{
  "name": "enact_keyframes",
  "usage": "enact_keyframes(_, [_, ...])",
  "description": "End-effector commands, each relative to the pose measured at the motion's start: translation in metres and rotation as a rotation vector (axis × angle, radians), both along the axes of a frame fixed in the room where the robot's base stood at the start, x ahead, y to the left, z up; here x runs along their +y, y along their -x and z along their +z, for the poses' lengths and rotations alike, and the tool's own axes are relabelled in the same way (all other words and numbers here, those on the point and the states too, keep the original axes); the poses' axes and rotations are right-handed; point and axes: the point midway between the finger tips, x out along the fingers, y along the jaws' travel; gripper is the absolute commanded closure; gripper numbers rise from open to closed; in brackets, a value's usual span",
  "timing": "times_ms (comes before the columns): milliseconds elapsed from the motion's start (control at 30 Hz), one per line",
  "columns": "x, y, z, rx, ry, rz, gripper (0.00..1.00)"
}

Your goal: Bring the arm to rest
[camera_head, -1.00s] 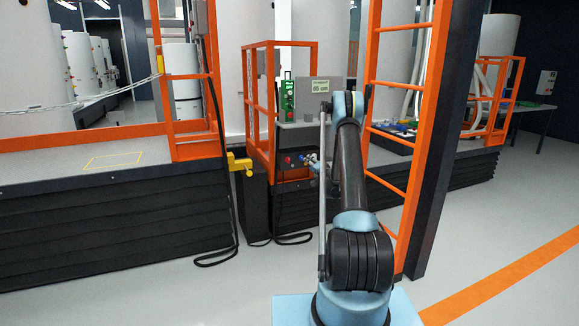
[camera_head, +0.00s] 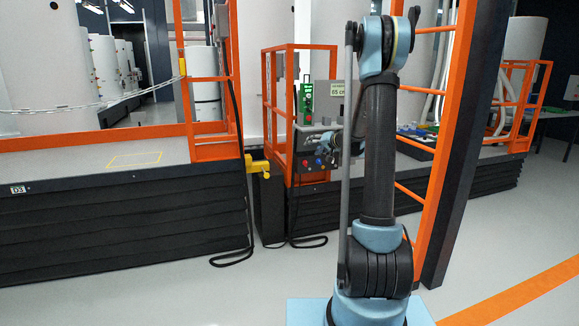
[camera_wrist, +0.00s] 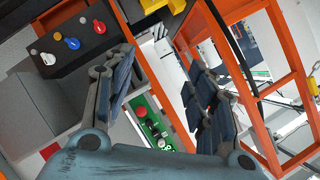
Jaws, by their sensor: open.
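My arm stands raised at the middle right of the head view, with its elbow high. My gripper (camera_head: 326,148) is at the far end of the arm, seen small in front of the lift's control panel. In the wrist view my gripper (camera_wrist: 157,58) has its two dark fingers spread wide apart. Nothing is between them. The control box (camera_wrist: 85,48) with red, blue, white and yellow knobs shows beyond the left finger, apart from it as far as I can tell. The green switch panel (camera_wrist: 154,132) shows below, between the fingers.
An orange ladder frame (camera_head: 448,150) stands close to the right of my arm. Grey floor (camera_head: 500,240) is clear on the right.

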Motion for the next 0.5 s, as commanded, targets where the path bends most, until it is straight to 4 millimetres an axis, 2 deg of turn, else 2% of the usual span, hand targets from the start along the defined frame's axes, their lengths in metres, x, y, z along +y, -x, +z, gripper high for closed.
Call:
enact_keyframes(33, [0.004, 0.016, 0.006, 0.015, 0.017, 0.012, 0.49])
enact_keyframes(200, [0.012, 0.063, 0.018, 0.069, 0.080, 0.049, 0.49])
enact_keyframes(500, [0.020, 0.153, 0.027, 0.170, 0.192, 0.103, 0.49])
